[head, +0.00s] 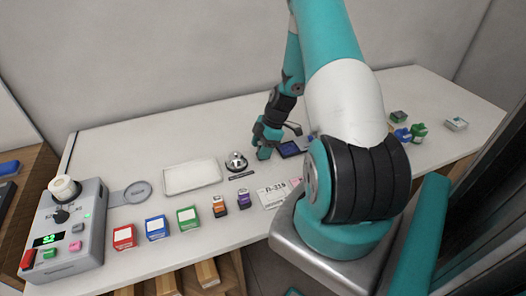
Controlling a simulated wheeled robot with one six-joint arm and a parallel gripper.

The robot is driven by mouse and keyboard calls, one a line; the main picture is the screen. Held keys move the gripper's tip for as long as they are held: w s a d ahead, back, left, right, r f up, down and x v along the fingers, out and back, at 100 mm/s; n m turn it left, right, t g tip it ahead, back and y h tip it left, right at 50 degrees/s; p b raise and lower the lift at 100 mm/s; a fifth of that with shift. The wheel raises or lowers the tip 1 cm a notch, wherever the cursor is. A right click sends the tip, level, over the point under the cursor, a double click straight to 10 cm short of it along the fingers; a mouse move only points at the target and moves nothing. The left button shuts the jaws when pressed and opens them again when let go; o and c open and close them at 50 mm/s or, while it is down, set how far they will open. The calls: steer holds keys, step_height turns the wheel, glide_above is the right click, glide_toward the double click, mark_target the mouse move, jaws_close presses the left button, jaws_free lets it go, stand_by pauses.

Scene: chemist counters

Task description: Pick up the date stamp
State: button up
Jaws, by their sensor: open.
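I cannot single out the date stamp for sure in the head view. A small blue item (402,134) and a green item (419,130) stand close together at the right of the counter, and either could be a stamp. A dark flat pad with a blue face (290,149) lies just right of my gripper. My arm hides part of the counter right of the pad.
A silver bell (236,162), a white tray (192,177), an orange item (219,207), a purple item (243,199) and a paper card (273,195) lie nearby. Red (123,237), blue (156,228) and green (188,218) boxes line the front. A grey machine (67,225) stands left.

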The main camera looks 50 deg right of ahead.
steer(key=shift+c, duration=0.4)
jaws_close()
steer(key=shift+r, duration=0.2)
step_height(320, 180, up, 20)
steer(key=b, duration=0.3)
steer(key=shift+f, duration=0.15)
steer(key=c, duration=0.7)
jaws_free()
steer(key=shift+c, duration=0.7)
steer(key=shift+o, duration=0.3)
